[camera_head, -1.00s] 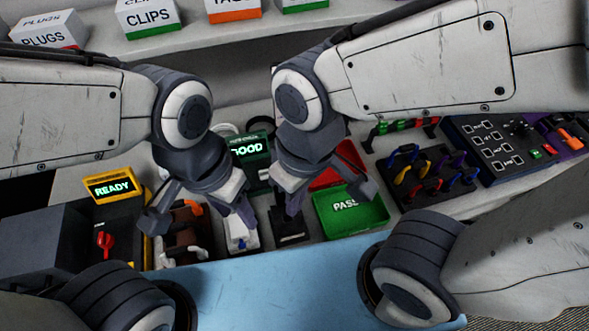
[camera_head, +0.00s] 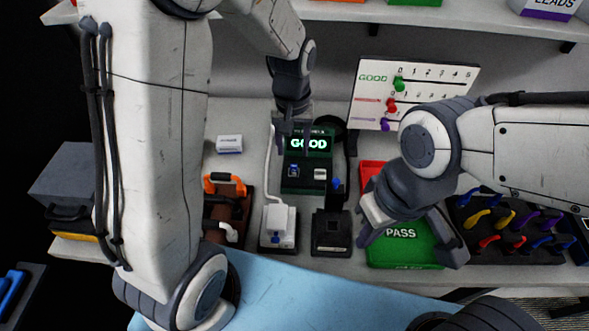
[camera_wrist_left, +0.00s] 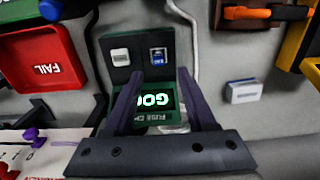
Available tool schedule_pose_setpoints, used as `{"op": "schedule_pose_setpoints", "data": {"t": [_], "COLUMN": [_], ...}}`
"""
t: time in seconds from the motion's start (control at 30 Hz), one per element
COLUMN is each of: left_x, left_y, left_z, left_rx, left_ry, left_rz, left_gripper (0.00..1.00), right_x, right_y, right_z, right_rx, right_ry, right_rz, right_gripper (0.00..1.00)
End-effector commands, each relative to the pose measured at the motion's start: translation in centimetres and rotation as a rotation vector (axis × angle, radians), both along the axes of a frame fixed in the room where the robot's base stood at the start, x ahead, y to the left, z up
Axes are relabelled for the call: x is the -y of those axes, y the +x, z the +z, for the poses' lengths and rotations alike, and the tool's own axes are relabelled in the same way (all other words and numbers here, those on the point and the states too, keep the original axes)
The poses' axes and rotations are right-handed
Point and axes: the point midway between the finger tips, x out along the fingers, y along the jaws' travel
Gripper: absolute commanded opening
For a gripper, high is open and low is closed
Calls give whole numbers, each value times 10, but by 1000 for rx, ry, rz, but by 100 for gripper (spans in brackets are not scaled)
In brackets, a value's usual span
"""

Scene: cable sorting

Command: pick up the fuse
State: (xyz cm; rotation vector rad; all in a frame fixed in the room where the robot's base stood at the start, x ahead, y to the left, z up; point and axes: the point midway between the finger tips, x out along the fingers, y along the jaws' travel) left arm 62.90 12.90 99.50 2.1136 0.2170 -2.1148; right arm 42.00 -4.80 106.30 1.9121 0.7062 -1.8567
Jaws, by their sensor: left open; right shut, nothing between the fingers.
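The dark green fuse checker (camera_head: 306,187) stands at the back middle of the bench, its screen reading GOOD. A small blue piece (camera_head: 293,170) and a small white piece (camera_head: 319,174) sit on its lower panel; I cannot tell which is the fuse. They also show in the left wrist view, blue (camera_wrist_left: 158,56) and white (camera_wrist_left: 120,55), beyond my fingertips. My left gripper (camera_head: 295,137) is open and empty, above the checker's screen end; it also shows in the left wrist view (camera_wrist_left: 160,82). My right gripper (camera_head: 365,237) is shut and empty by the left edge of the PASS tray.
The green PASS tray (camera_head: 408,254) and red FAIL tray (camera_wrist_left: 40,60) lie right of the checker. A white device (camera_head: 279,226) and a black device (camera_head: 330,232) stand in front of it. A small white box (camera_head: 229,143) lies to the left. A scoreboard (camera_head: 428,82) stands behind.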

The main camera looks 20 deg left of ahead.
Motion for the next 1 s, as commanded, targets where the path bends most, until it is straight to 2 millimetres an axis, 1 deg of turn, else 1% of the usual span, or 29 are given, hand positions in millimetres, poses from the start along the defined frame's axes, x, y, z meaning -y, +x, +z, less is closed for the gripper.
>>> {"op": "schedule_pose_setpoints", "data": {"t": [0.03,0.17,0.27,0.4,0.5,0.77,0.87,0.9,0.93,1.0], "left_x": [1,1,2,2,3,3,3,3,3,3], "left_y": [-1,-1,-2,-2,-1,-1,-1,-1,-1,-1], "left_z": [-5,-13,-26,-49,-58,-61,-61,-61,-61,-61], "left_rx": [-2,-3,-5,-5,-2,1,1,1,1,1], "left_ry": [1,0,1,1,1,-1,0,0,0,0], "left_rz": [-2,-3,-4,-4,-4,-4,-4,-4,-4,-4], "left_gripper": [56,56,56,56,56,56,22,7,0,0], "right_x": [0,0,0,0,0,0,0,0,0,0], "right_y": [0,0,0,0,0,0,0,0,0,0], "right_z": [0,2,5,8,8,8,8,8,8,8], "right_rx": [0,0,0,0,0,0,0,0,0,0], "right_ry": [0,0,0,0,0,0,0,0,0,0], "right_rz": [0,0,0,0,0,0,0,0,0,0], "right_gripper": [0,0,0,0,0,0,0,0,0,0]}}
